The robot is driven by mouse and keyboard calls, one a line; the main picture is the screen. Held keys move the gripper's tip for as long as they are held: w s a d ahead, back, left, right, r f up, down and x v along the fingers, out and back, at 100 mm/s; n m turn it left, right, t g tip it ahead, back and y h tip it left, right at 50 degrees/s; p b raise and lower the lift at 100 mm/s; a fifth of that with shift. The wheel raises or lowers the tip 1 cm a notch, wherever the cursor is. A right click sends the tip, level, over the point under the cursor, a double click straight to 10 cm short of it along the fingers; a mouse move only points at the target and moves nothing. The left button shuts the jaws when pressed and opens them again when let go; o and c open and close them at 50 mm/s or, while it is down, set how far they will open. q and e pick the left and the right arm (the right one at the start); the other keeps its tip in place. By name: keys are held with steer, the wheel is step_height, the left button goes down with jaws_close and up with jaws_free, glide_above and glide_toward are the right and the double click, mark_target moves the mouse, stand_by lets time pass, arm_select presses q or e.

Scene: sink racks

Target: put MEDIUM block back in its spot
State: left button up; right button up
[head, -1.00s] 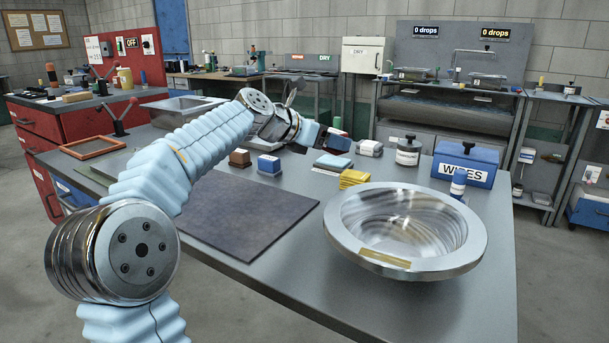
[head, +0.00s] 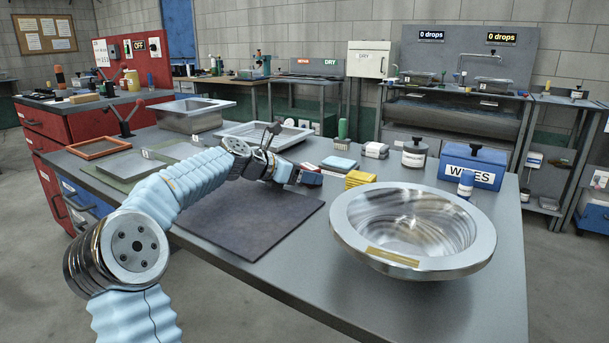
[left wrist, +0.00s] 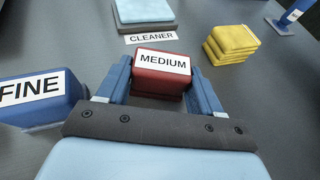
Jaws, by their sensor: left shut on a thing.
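The MEDIUM block is dark red with a white label and sits between the two blue fingers in the left wrist view (left wrist: 160,72). My left gripper (left wrist: 160,88) is shut on it; in the head view the gripper (head: 300,178) is low over the table, just past the dark mat's far edge. The block shows there only as a small reddish patch. I cannot tell whether it touches the table. The blue FINE block (left wrist: 40,98) stands just left of the gripper. The block's spot is not clearly visible. My right gripper is not in view.
Yellow sponges (left wrist: 231,42) are stacked to the right. A large metal bowl (head: 455,255) and the blue WIPES box (head: 482,163) stand farther right. The dark mat (head: 240,230) is bare in front.

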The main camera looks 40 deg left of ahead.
arm_select(q)
steer(key=o, duration=1.2)
steer(key=b+v, duration=0.2)
steer(key=v, duration=1)
